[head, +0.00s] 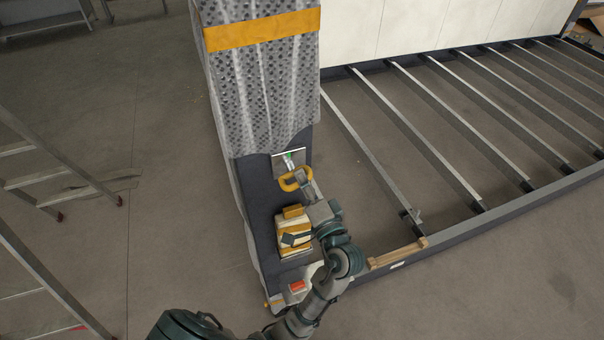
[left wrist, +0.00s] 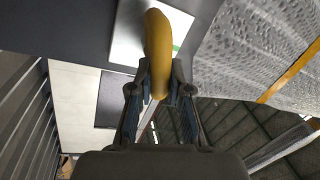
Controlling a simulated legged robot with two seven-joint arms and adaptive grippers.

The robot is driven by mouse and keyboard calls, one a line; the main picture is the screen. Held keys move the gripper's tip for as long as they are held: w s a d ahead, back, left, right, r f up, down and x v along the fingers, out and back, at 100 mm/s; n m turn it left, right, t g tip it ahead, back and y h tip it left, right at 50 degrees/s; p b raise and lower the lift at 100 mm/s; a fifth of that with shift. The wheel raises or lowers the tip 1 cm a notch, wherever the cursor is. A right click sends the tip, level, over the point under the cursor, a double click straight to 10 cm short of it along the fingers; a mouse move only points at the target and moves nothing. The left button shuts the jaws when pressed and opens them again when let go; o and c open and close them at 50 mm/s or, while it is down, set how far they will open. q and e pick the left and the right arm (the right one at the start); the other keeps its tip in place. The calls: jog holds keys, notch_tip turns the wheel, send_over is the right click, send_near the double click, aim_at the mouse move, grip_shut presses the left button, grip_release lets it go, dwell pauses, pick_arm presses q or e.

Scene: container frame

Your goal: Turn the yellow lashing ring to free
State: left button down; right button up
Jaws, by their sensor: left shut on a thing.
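The yellow lashing ring (head: 294,180) stands out from a small pale plate (head: 290,160) with green marks on the dark post. In the left wrist view the ring (left wrist: 157,45) runs down between the fingertips, and the pale plate (left wrist: 127,38) lies behind it. My left gripper (head: 304,178) is at the ring in the head view. In the left wrist view my left gripper (left wrist: 160,85) has its fingers closed on both sides of the ring. The right gripper is not in view.
Below the ring, a yellow and white block-like fitting (head: 293,232) sits on the dark post, close to my left arm. Grey bubble-wrap with a yellow strap (head: 262,30) covers the upper post. Metal crossbars (head: 440,125) lie to the right. Ladders (head: 35,180) stand at left.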

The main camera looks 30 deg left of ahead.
pick_arm(q)
jog(key=m, duration=0.1)
jog(key=m+t+p, duration=0.1)
jog(key=m, duration=0.1)
jog(key=shift+d+f+h, duration=0.1)
jog(key=shift+f+h, duration=0.1)
jog(key=shift+h, duration=0.1)
jog(key=shift+f+m+p, duration=0.2)
jog(key=shift+m+p, duration=0.3)
jog(key=shift+m, duration=0.5)
jog(key=shift+f, duration=0.1)
jog(key=c, duration=1.1)
grip_release()
jog(key=shift+w, duration=0.15)
jog(key=shift+d, duration=0.1)
jog(key=shift+d, duration=0.1)
jog(key=v, duration=1.2)
